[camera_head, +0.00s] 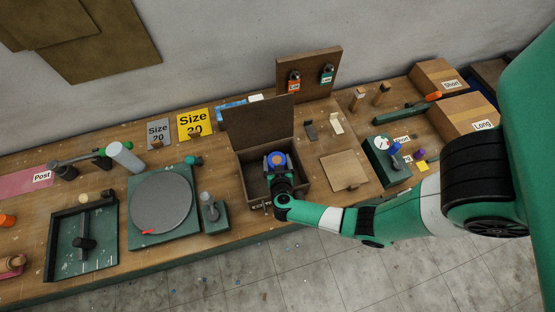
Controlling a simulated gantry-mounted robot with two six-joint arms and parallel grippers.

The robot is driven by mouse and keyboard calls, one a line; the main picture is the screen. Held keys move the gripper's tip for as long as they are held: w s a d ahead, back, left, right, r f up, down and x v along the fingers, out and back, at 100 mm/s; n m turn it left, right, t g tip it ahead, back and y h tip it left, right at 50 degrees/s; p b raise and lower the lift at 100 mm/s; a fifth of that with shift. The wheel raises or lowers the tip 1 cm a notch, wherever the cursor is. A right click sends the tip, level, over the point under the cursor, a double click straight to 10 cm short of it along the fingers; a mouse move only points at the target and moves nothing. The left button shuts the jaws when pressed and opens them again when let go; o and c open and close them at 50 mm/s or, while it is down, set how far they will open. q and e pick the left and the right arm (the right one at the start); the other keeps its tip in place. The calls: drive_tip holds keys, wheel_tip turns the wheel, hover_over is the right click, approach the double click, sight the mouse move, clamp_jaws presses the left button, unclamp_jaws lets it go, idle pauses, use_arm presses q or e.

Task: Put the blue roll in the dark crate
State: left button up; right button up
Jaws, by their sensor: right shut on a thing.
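The blue roll (277,157) shows a round end with an orange-brown centre. My right gripper (279,174) is shut on it, reaching in from the right over the front of the dark crate (300,196). The roll appears over or within the crate's opening; I cannot tell whether it touches the crate floor. The crate's lid (258,121) stands open at the back. The gripper and wrist hide part of the crate's inside and front wall. My left gripper is not in view.
A grey turntable (161,203) and a green-based tool (215,218) stand left of the crate. A flat wooden board (343,171) lies to its right, with a green dial device (386,167) beyond. Cartons (461,117) stand at the far right.

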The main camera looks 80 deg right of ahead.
drive_tip(key=o, duration=1.2)
drive_tip(key=shift+s+f, duration=0.3)
drive_tip(key=shift+f, duration=0.25)
drive_tip(key=shift+w+r, duration=0.1)
drive_tip(key=shift+r, duration=0.1)
drive_tip(key=p+v, duration=0.2)
drive_tip(key=v, duration=0.4)
drive_tip(key=r+p+v, duration=0.1)
drive_tip(key=v, duration=0.6)
drive_tip(key=shift+w+d+p, duration=0.2)
drive_tip(key=shift+d+p, duration=0.05)
drive_tip(key=shift+p, duration=0.15)
